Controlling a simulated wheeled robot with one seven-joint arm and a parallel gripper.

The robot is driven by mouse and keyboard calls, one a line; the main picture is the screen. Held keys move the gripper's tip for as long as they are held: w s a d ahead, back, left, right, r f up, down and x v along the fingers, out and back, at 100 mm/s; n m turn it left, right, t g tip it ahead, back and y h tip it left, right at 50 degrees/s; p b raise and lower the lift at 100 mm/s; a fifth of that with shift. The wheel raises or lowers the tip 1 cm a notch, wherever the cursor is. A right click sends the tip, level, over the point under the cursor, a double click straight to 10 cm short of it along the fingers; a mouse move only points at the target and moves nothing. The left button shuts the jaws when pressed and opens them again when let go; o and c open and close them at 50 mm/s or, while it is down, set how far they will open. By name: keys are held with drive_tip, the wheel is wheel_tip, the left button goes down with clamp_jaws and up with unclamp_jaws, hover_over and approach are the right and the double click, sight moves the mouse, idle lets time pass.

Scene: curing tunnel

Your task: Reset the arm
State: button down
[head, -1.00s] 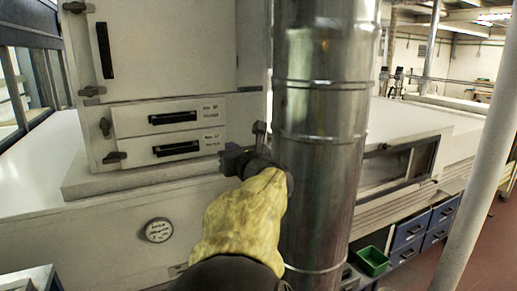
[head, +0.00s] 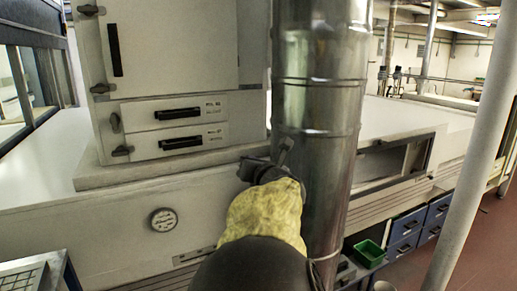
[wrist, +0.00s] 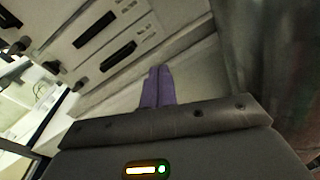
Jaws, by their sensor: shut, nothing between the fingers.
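My arm, in a yellow sleeve, reaches forward in the head view. My gripper (head: 284,152) is at its far end, just in front of the large metal duct and right of the white cabinet's drawers. In the wrist view the two purple fingers of my gripper (wrist: 158,72) lie together, shut with nothing between them. Beyond them is the pale side and ledge of the white cabinet (head: 180,50), which also shows in the wrist view (wrist: 75,28).
The shiny metal duct (head: 318,90) stands close to my gripper on the right. A gauge (head: 163,221) is on the front panel below the drawers. A green bin (head: 369,254) and blue drawers (head: 406,226) are at lower right. A white pole (head: 465,150) stands further right.

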drive_tip(key=s+d+f+m+g+h, duration=0.3)
drive_tip(key=d+f+m, duration=0.5)
drive_tip(key=f+m, duration=0.15)
drive_tip(key=s+d+f+m+g+h, duration=0.2)
drive_tip(key=s+d+f+m+h, duration=0.15)
drive_tip(key=d+f+m, duration=0.55)
drive_tip(key=s+f+m+g, duration=0.4)
drive_tip(key=s+f+m, duration=0.1)
drive_tip(key=s+m, duration=0.4)
drive_tip(key=s+f+m+g, duration=0.4)
drive_tip(key=s+f+m, duration=0.2)
drive_tip(key=s, duration=0.8)
drive_tip(key=m+y, duration=0.1)
drive_tip(key=m, duration=0.1)
drive_tip(key=shift+m+g, duration=0.3)
drive_tip(key=shift+m, duration=0.05)
drive_tip(key=shift+s, duration=0.2)
